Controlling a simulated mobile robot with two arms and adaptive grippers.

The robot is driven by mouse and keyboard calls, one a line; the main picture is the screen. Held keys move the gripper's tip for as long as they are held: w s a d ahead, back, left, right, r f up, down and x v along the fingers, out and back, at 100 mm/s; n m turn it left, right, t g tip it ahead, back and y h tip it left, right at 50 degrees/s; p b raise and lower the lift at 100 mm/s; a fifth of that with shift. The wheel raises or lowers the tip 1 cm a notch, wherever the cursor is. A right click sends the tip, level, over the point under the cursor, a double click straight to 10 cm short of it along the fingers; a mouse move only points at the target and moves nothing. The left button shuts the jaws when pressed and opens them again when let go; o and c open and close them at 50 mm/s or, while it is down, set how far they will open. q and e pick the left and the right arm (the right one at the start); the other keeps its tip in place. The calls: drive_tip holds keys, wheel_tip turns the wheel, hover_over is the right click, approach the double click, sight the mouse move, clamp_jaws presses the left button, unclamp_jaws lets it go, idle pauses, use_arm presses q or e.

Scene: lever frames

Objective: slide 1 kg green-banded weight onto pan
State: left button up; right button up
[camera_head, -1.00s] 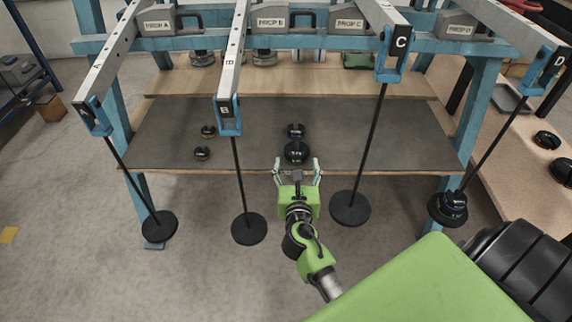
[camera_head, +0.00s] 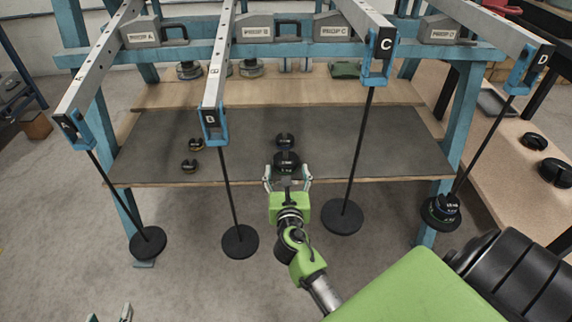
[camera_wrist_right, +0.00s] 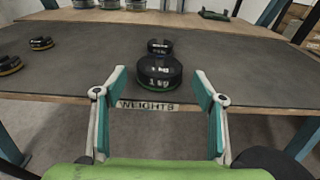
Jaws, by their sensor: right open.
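The black 1 KG weight (camera_wrist_right: 158,82) has a green band at its base and stands upright near the shelf's front edge. It also shows in the head view (camera_head: 287,161). My right gripper (camera_head: 288,174) is open and empty, fingers pointing at the weight, one to each side in the right wrist view (camera_wrist_right: 160,78); no contact shows. Round black pans hang below the shelf on rods: pan A (camera_head: 148,243), pan B (camera_head: 240,241), pan C (camera_head: 342,218) and pan D (camera_head: 431,215). Pan D holds weights; the others look bare. My left gripper (camera_head: 110,317) shows only open fingertips at the bottom left.
A smaller dark weight (camera_wrist_right: 159,46) stands just behind the green-banded one. Two yellow-banded weights (camera_head: 190,165) (camera_head: 196,144) sit farther left on the grey shelf (camera_head: 240,135). Lever arms and hanging rods cross the space in front. A side table (camera_head: 500,160) holds more weights.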

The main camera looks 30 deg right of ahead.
sight(286, 162)
drive_tip(key=shift+w+d+f+b, duration=0.3)
drive_tip(key=shift+w+f+b, duration=0.15)
drive_tip(key=shift+w, duration=0.05)
drive_tip(key=shift+w+d+f+b, duration=0.3)
drive_tip(key=shift+w+f+b, duration=0.1)
drive_tip(key=shift+w+b, duration=0.1)
drive_tip(key=x, duration=0.2)
drive_tip(key=shift+w+d+f, duration=0.1)
drive_tip(key=shift+w+d, duration=0.05)
drive_tip(key=shift+w, duration=0.05)
use_arm(q)
drive_tip(key=w+d+r+t+h, duration=0.1)
drive_tip(key=w+r+t, duration=0.1)
drive_tip(key=r, duration=0.4)
drive_tip(key=w+d+r+t, duration=0.2)
drive_tip(key=w+r+t, duration=0.1)
drive_tip(key=r, duration=0.3)
drive_tip(key=shift+t+h, duration=0.4)
drive_tip(key=shift+t, duration=0.5)
use_arm(e)
drive_tip(key=shift+x, duration=1.1)
drive_tip(key=c, duration=1.4)
drive_tip(key=shift+c, duration=0.8)
